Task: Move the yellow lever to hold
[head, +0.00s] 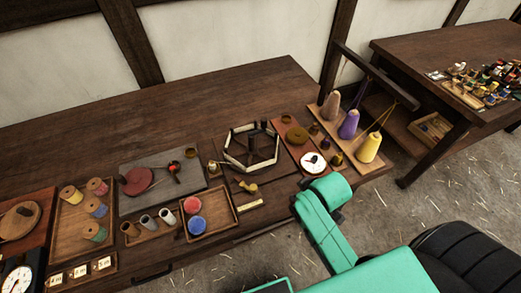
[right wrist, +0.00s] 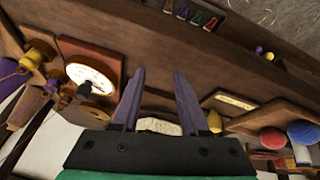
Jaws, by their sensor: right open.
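The yellow lever (head: 248,186) is small and stands on the table in front of the hexagonal frame, above a pale label plate (head: 249,204). In the right wrist view a yellow piece that looks like its knob (right wrist: 214,121) shows right of the fingers, near a brass-edged plate (right wrist: 235,101). The lettering is too small to read, so I cannot tell which mark the lever is at. My right gripper (right wrist: 160,74) is open and empty, its two fingers apart and not touching the lever. In the head view my right wrist hides its fingers. My left gripper is out of view.
A white dial (head: 313,163) stands right of the lever, with purple and yellow cones (head: 368,149) beyond. A wooden tray (head: 222,212) with red and blue balls is to its left. The hexagonal frame (head: 237,158) is behind. The table's left back (head: 60,150) is clear.

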